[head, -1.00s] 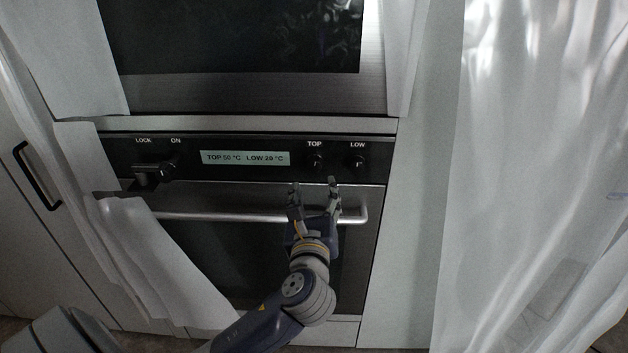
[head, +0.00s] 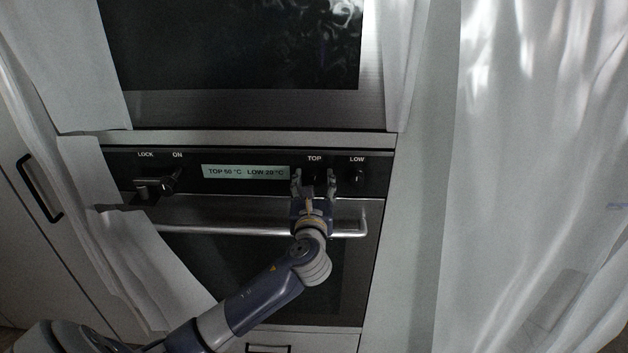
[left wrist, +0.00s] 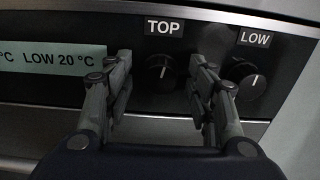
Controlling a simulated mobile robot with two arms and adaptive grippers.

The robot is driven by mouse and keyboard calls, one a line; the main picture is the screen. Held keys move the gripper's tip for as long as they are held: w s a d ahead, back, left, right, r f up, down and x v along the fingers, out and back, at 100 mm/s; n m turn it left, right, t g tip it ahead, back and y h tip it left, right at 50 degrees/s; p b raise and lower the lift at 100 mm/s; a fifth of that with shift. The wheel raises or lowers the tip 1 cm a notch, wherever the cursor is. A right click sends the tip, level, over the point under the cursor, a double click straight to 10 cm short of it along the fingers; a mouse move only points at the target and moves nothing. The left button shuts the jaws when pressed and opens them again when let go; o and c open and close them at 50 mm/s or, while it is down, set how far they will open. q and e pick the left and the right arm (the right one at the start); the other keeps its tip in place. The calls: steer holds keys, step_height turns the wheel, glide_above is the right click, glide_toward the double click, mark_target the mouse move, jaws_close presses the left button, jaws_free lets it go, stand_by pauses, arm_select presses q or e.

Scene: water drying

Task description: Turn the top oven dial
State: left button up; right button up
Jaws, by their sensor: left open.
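The top oven dial (left wrist: 160,72) is a black round knob with a pale pointer line, under the white TOP label on the black oven panel (head: 230,160). In the head view it (head: 314,176) shows between the fingers. My left gripper (head: 314,174) is open, with one finger on each side of the dial. In the left wrist view the fingers of the left gripper (left wrist: 160,75) are apart and empty; I cannot tell whether they touch the dial. The display (head: 245,172) reads TOP 50 °C, LOW 20 °C. My right gripper is not in view.
The low dial (head: 357,175) sits just right of my gripper. A horizontal oven handle (head: 215,231) runs below the panel. White sheets (head: 530,180) hang at both sides.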

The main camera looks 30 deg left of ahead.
arm_select(q)
steer(key=shift+w+a, duration=0.1)
steer(key=shift+w, duration=0.05)
steer(key=c, duration=1.1)
steer(key=shift+o, duration=0.2)
steer(key=shift+n+p, duration=0.3)
steer(key=shift+n, duration=0.9)
steer(key=o, duration=1.1)
steer(key=shift+c, duration=0.2)
